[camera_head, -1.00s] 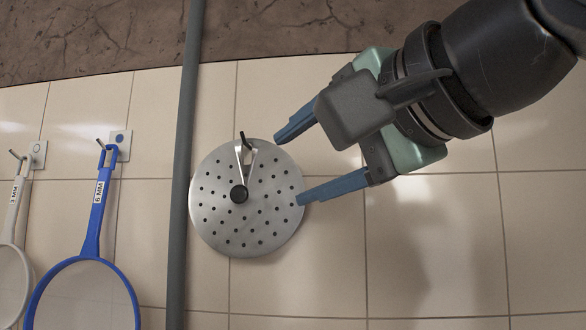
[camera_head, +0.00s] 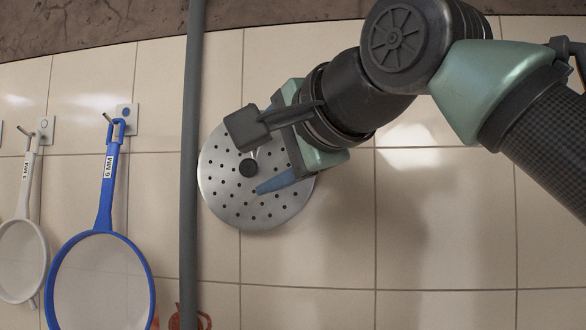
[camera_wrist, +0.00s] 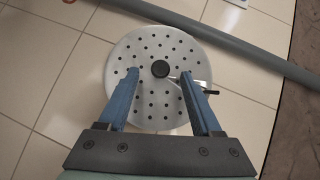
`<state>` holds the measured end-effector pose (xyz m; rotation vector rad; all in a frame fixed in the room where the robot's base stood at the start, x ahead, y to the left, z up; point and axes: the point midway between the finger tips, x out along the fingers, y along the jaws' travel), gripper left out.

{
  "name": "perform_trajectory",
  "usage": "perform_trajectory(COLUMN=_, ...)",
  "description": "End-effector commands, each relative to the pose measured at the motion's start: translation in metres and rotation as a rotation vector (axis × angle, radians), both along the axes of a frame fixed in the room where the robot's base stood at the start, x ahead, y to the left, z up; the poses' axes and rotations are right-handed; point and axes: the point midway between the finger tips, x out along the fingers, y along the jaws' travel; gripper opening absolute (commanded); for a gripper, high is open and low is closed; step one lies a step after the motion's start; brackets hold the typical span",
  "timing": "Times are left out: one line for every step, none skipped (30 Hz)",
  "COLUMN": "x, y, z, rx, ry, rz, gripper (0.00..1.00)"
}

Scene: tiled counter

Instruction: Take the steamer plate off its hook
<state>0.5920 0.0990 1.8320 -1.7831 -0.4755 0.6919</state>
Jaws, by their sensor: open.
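The steamer plate (camera_head: 228,203) is a round silver disc with many small holes and a black knob (camera_head: 248,168) at its middle. It hangs flat against the tiled wall. In the wrist view the plate (camera_wrist: 150,48) lies beyond my fingers, with its metal handle and the dark hook (camera_wrist: 210,92) at the right. My gripper (camera_head: 258,158) is in front of the plate, its blue fingers open on either side of the knob's line. In the wrist view my gripper (camera_wrist: 158,80) is open and empty, fingertips just short of the knob. The head view hides the hook behind my gripper.
A grey vertical pipe (camera_head: 190,230) runs close along the plate's left side. Further left a blue-rimmed strainer (camera_head: 108,190) and a white strainer (camera_head: 28,205) hang on hooks. An orange thing (camera_head: 204,319) shows at the bottom. The tiled wall to the right is bare.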

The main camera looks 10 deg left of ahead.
Motion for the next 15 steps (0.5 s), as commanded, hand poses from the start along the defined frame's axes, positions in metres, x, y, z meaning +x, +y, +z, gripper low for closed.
perform_trajectory(x=0.0059, y=0.0044, z=-0.0001, rx=0.000, ry=0.001, rz=0.000, gripper=0.66)
perform_trajectory(x=0.0084, y=0.0065, z=-0.0010, rx=0.000, ry=0.003, rz=-0.001, gripper=0.66)
perform_trajectory(x=0.0113, y=0.0091, z=-0.0022, rx=0.000, ry=0.001, rz=0.000, gripper=0.66)
perform_trajectory(x=0.0128, y=0.0105, z=-0.0026, rx=0.001, ry=0.001, rz=0.000, gripper=0.66)
perform_trajectory(x=0.0139, y=0.0114, z=-0.0031, rx=0.001, ry=0.001, rz=0.000, gripper=0.66)
perform_trajectory(x=0.0149, y=0.0120, z=-0.0039, rx=0.001, ry=0.001, rz=0.000, gripper=0.66)
perform_trajectory(x=0.0153, y=0.0122, z=-0.0042, rx=0.001, ry=0.001, rz=0.000, gripper=0.66)
perform_trajectory(x=0.0154, y=0.0122, z=-0.0044, rx=0.001, ry=0.001, rz=0.000, gripper=0.66)
perform_trajectory(x=0.0154, y=0.0122, z=-0.0045, rx=0.001, ry=0.001, rz=0.000, gripper=0.66)
perform_trajectory(x=0.0153, y=0.0121, z=-0.0045, rx=0.001, ry=0.001, rz=0.000, gripper=0.66)
perform_trajectory(x=0.0153, y=0.0120, z=-0.0044, rx=0.001, ry=0.001, rz=0.000, gripper=0.66)
perform_trajectory(x=0.0152, y=0.0119, z=-0.0044, rx=0.001, ry=0.001, rz=0.000, gripper=0.66)
perform_trajectory(x=0.0152, y=0.0119, z=-0.0044, rx=0.001, ry=0.001, rz=0.000, gripper=0.61)
perform_trajectory(x=0.0151, y=0.0119, z=-0.0044, rx=0.001, ry=0.001, rz=0.000, gripper=0.55)
perform_trajectory(x=0.0151, y=0.0119, z=-0.0044, rx=0.001, ry=0.001, rz=0.000, gripper=0.48)
